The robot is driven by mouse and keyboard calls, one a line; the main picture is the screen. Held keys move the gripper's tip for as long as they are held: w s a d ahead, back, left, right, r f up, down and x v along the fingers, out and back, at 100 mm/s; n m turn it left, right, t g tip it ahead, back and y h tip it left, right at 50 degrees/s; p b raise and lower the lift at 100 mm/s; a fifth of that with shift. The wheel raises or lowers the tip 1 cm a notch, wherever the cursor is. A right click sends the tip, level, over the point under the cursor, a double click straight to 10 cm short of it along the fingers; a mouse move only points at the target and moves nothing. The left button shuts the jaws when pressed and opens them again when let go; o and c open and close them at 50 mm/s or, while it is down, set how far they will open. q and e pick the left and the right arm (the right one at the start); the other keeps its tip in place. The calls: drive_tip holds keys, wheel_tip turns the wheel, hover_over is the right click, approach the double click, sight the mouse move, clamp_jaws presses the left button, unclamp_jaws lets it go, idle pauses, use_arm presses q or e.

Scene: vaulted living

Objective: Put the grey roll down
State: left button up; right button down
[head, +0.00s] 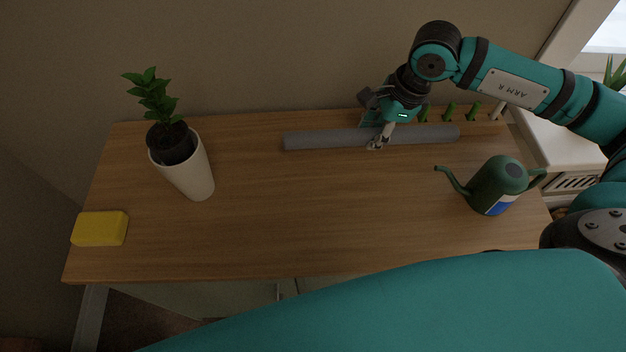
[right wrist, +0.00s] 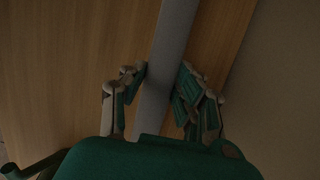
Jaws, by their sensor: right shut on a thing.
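The grey roll (head: 325,139) is long and lies level, left to right, along the back of the wooden table (head: 300,220). My right gripper (head: 378,139) is shut on it from above, a little right of its middle. In the right wrist view the roll (right wrist: 170,50) runs between the two fingers of the gripper (right wrist: 163,76). The roll is at or very near the tabletop; I cannot tell whether it touches. The gripper hides a short part of it. My left gripper is not in view.
A white pot with a plant (head: 190,170) stands at the left, and a yellow block (head: 100,229) lies at the front left. A green watering can (head: 495,185) stands at the right. Several green upright pieces (head: 449,111) stand behind the roll. The table's middle is clear.

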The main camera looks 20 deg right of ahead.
sight(298, 132)
drive_tip(key=shift+w+a+f, duration=0.15)
drive_tip(key=shift+a+f, duration=0.05)
drive_tip(key=shift+f, duration=0.15)
drive_tip(key=w+a+p, duration=0.1)
drive_tip(key=w+a, duration=0.2)
drive_tip(key=a, duration=0.1)
drive_tip(key=w+a+f+p, duration=0.1)
drive_tip(key=w+a, duration=0.2)
drive_tip(key=a, duration=0.1)
drive_tip(key=w+a+p, duration=0.1)
drive_tip(key=w+a, duration=0.2)
drive_tip(key=a, duration=0.1)
drive_tip(key=shift+a+f, duration=0.2)
drive_tip(key=shift+a, duration=0.05)
wheel_tip(298, 132, down, 3)
drive_tip(key=shift+f+p, duration=0.15)
drive_tip(key=shift+p, duration=0.6)
drive_tip(key=shift+f, duration=0.3)
drive_tip(key=c, duration=1)
unclamp_jaws()
drive_tip(key=shift+r, duration=0.15)
drive_tip(key=shift+r, duration=0.15)
drive_tip(key=b+v, duration=0.2)
drive_tip(key=v, duration=0.9)
drive_tip(key=shift+r, duration=0.35)
